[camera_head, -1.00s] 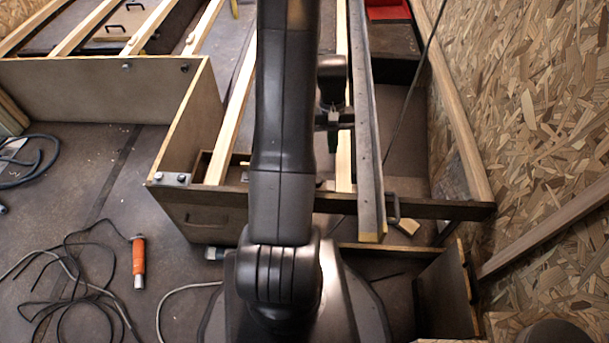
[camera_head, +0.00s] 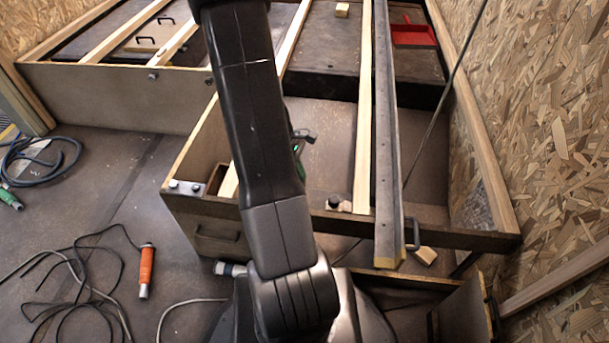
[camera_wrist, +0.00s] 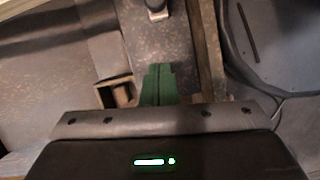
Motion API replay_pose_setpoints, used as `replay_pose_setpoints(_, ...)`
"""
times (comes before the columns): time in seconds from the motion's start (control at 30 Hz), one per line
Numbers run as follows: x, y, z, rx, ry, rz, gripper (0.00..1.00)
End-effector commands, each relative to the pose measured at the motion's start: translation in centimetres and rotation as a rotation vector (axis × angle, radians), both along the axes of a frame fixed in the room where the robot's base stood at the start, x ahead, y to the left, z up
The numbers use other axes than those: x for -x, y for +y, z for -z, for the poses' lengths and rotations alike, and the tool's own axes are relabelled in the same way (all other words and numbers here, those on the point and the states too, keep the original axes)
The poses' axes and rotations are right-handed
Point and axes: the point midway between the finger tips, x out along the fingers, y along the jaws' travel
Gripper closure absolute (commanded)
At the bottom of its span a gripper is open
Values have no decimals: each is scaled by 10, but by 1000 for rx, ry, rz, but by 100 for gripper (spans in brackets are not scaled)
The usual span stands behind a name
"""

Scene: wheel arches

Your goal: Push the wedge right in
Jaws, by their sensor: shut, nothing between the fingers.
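My gripper (camera_wrist: 158,85) has green fingers, shut together with nothing between them, pointing over the dark floor of the bay in the wrist view. In the head view my arm hides most of it; only a bit of green (camera_head: 299,160) shows at the arm's right edge. Small pale wooden pieces could be the wedge, but I cannot tell which: one piece (camera_head: 346,206) lies beside a dark round knob at the front board, and a block (camera_head: 425,256) lies just in front of that board, right of the metal-faced beam (camera_head: 388,160). The gripper appears apart from both.
A small open wooden box (camera_wrist: 116,91) is left of the fingers. An orange-handled tool (camera_head: 146,268) and cables lie on the floor at left. A red tray (camera_head: 413,35) is at the back; a chipboard wall bounds the right.

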Motion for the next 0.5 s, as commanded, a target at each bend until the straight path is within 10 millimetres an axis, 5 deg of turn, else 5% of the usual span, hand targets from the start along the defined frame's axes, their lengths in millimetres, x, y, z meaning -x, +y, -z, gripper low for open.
replay_pose_setpoints(0.33,11,-25,77,-1,1,5,100)
replay_pose_setpoints(0.5,20,-48,72,0,-2,7,100)
